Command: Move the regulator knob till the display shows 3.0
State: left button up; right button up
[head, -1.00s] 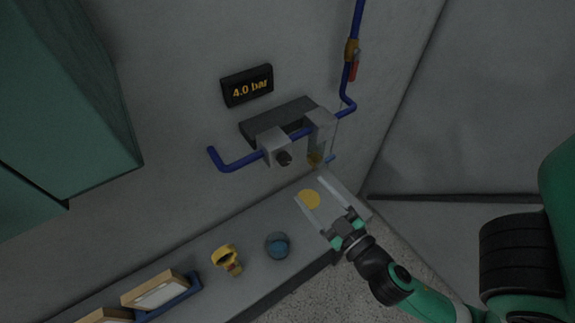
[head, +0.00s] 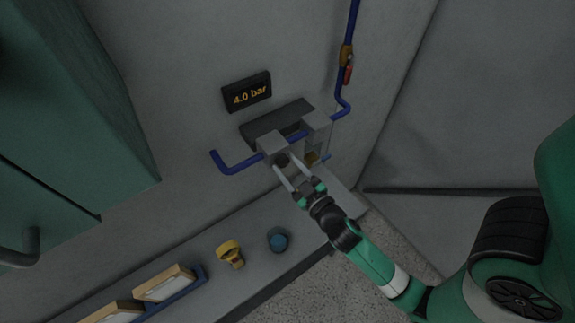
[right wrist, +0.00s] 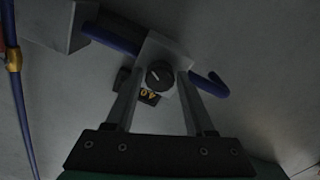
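The regulator is a grey block (head: 271,141) on the blue pipe. Its dark round knob (head: 282,159) faces outward and shows clearly in the right wrist view (right wrist: 159,74), with a light pointer line. My right gripper (head: 287,171) is open, its fingers reaching toward the knob. In the right wrist view the fingers (right wrist: 155,88) appear on either side of the knob; contact cannot be told. My left gripper is not in view.
A second grey block (head: 316,122) sits on the pipe to the right. A red-handled valve (head: 347,73) is above it. A yellow object (head: 230,253) and a blue round object (head: 278,240) are on the bench below. A green cabinet (head: 65,110) is at left.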

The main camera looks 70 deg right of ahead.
grip_shut()
jog(key=shift+n, duration=0.3)
jog(key=shift+n+p, duration=0.55)
jog(key=shift+n, duration=2.05)
jog(key=shift+o, duration=2)
grip_release()
